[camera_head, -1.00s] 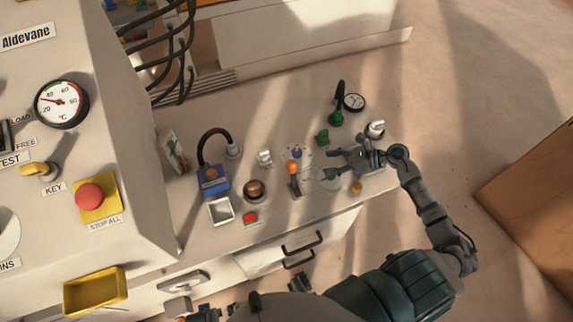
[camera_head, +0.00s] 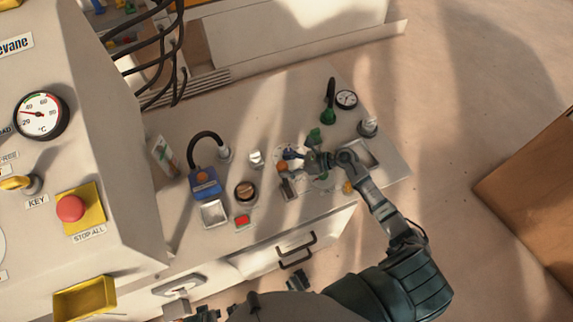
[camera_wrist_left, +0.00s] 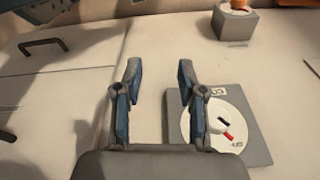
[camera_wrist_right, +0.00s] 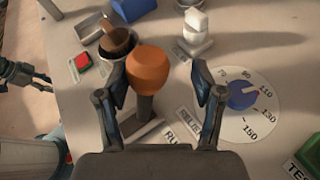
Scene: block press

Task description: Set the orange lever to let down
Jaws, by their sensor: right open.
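The orange lever (camera_head: 283,168) stands on the console, a round orange knob on a dark stem with a grey base plate. In the right wrist view its knob (camera_wrist_right: 149,68) shows between the fingers of my right gripper (camera_wrist_right: 158,82), nearer the left finger. That gripper is open; contact with the knob cannot be told. In the head view my right gripper (camera_head: 294,161) is just right of the knob. The label by the lever base is partly hidden. My left gripper (camera_wrist_left: 158,80) is open and empty, over a grey plate with a white dial (camera_wrist_left: 220,128).
A blue-centred dial (camera_wrist_right: 240,98) lies right of the lever.

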